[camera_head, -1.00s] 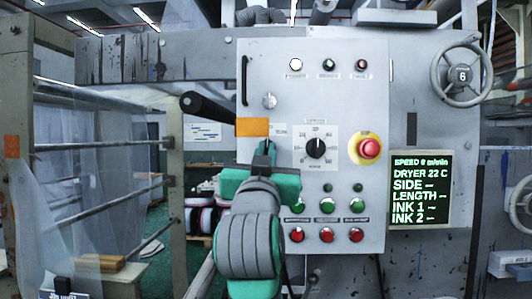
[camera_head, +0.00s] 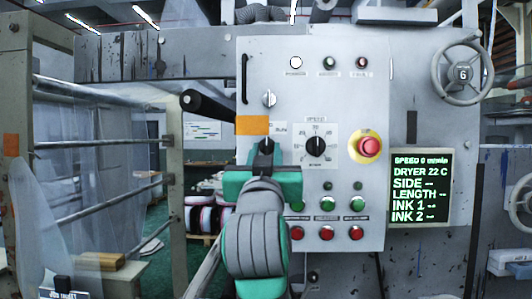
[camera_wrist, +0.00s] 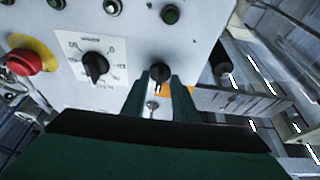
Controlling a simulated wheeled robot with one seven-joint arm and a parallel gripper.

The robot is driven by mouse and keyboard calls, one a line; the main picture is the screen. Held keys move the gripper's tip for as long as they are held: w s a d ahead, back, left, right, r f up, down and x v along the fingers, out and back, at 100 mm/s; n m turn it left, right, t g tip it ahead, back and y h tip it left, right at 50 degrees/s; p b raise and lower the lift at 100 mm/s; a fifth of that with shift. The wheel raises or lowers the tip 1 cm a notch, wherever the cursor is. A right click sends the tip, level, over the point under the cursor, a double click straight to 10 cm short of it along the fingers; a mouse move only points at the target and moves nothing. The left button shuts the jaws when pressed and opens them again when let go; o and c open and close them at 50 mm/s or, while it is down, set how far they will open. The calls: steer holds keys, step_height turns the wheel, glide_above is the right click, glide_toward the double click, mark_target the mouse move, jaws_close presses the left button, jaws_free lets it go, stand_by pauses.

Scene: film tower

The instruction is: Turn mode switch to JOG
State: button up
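The mode switch (camera_head: 266,146) is a small black rotary knob on the left of the grey control panel. In the wrist view the knob (camera_wrist: 160,72) shows between my fingertips, with a pale pointer mark on its lower side in that picture. My gripper (camera_wrist: 160,82) has its two dark green fingers apart, one on each side of the knob; I cannot tell whether they touch it. In the head view my gripper (camera_head: 265,158) hides the knob's lower part. An orange tag (camera_head: 252,126) covers part of the switch's label, so most position names are unreadable.
A speed dial (camera_head: 316,147) is close on the right, then a red emergency button (camera_head: 369,146) on yellow. A silver key switch (camera_head: 268,99) is above. A black handle (camera_head: 208,109) sticks out at left. Green and red buttons (camera_head: 327,233) are below.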

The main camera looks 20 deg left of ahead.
steer(key=shift+s, duration=0.15)
steer(key=shift+s+d, duration=0.15)
steer(key=shift+s, duration=0.25)
steer(key=v, duration=0.9)
steer(key=shift+s+f, duration=0.3)
steer(key=shift+d, duration=0.1)
